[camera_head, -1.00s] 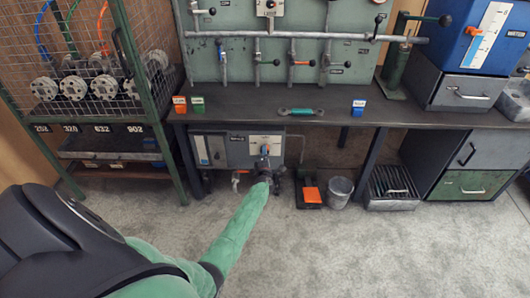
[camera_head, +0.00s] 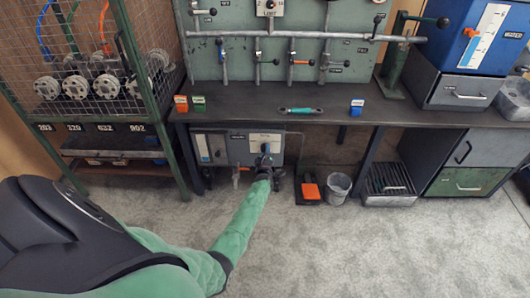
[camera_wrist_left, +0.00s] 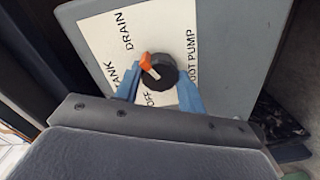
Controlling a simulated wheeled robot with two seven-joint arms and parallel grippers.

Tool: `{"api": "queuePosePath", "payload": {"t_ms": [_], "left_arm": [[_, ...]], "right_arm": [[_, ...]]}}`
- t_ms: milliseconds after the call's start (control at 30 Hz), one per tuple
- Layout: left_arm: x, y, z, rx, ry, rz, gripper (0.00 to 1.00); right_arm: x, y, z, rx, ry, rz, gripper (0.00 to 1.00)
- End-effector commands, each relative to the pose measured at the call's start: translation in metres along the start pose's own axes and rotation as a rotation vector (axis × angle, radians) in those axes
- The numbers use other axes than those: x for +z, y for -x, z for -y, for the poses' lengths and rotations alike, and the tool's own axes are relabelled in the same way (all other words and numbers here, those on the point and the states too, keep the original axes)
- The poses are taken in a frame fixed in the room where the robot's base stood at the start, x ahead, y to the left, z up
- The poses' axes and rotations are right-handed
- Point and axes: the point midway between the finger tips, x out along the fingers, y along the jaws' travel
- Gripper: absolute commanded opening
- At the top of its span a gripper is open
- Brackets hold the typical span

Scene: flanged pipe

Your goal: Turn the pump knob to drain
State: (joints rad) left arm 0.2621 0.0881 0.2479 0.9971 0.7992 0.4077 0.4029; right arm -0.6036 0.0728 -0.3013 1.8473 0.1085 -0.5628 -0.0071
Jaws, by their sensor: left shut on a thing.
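The pump knob (camera_wrist_left: 160,72) is a dark round knob with an orange-tipped pointer, on a white label plate (camera_wrist_left: 172,25) reading TANK, DRAIN, OFF and FOOT PUMP. In the left wrist view the orange tip is at the knob's upper left, on the side of TANK and DRAIN. I cannot tell whether it lines up exactly with DRAIN. My left gripper (camera_wrist_left: 158,92) has its blue fingers on either side of the knob and is shut on it. In the head view my left gripper (camera_head: 265,152) reaches the grey pump box (camera_head: 237,143) under the bench; the knob is mostly hidden there. My right gripper is not in view.
The bench top (camera_head: 420,117) overhangs the pump box. A wire cage rack (camera_head: 150,95) stands to the left. A black pedal with an orange pad (camera_head: 310,191), a grey bucket (camera_head: 338,187) and a slatted crate (camera_head: 389,184) stand on the floor to the right. The carpet in front is clear.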

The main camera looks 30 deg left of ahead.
Motion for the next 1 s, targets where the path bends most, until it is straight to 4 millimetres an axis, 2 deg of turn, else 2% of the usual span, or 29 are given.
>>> {"api": "queuePosePath", "payload": {"t_ms": [367, 400, 500, 833, 1000], "left_arm": [[0.002, 0.001, 0.000, 0.000, -0.004, 0.003, 0.17], [0.002, 0.001, 0.000, 0.000, -0.004, 0.003, 0.46], [0.002, 0.000, 0.000, 0.000, -0.004, 0.002, 0.62], [0.001, 0.003, 0.000, 0.000, -0.003, 0.001, 0.62], [0.001, 0.020, 0.000, 0.000, -0.002, 0.002, 0.62]], "right_arm": [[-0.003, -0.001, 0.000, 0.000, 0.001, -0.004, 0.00], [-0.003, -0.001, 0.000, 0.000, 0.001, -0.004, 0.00], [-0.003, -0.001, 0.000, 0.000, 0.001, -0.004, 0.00], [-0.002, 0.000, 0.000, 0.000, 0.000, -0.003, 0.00], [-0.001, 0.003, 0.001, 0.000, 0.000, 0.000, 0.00]]}}
